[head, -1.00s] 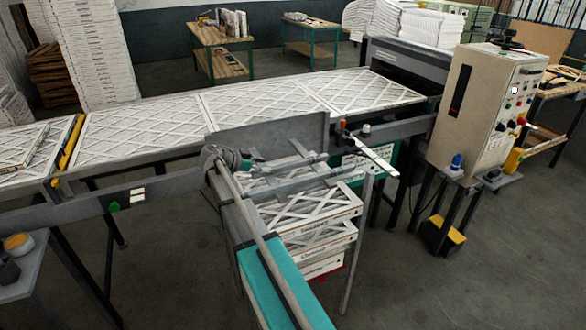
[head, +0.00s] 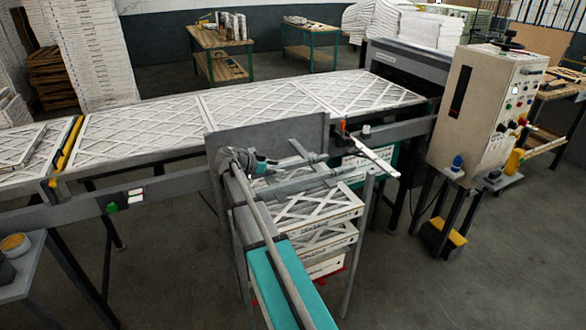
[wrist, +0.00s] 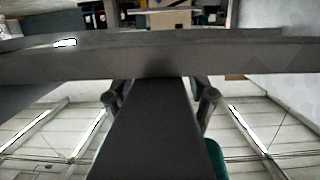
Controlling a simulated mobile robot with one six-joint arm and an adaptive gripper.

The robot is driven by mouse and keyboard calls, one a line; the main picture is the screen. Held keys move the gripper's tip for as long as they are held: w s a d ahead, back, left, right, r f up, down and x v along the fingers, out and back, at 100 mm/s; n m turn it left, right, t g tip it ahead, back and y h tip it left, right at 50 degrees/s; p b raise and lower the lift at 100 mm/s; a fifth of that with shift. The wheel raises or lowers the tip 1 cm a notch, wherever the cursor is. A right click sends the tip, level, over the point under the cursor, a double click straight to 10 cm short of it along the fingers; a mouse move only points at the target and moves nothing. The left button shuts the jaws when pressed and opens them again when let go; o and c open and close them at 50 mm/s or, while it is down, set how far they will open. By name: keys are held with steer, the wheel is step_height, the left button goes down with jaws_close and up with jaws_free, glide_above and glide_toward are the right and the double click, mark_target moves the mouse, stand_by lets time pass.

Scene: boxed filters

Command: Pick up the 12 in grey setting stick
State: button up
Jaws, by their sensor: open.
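I cannot single out the grey setting stick with certainty; several grey bars show around the filter rack. A long grey bar (wrist: 250,62) crosses the whole wrist view beyond the fingers; I cannot tell whether it is the stick or part of the rack. My gripper (wrist: 162,92) is open, with one finger on each side of a dark tapering grey shape. In the head view, my arm reaches from the bottom to a bent joint beside the rack's grey back panel (head: 290,132); the fingertips are not clear there.
Boxed filters (head: 325,208) are stacked in the rack below my arm. Behind runs a long conveyor table with lattice filters (head: 255,110). A pale bar (head: 375,158) juts out right of the rack. A control cabinet (head: 485,110) stands at the right.

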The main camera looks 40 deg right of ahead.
stand_by(0.5)
jaws_close()
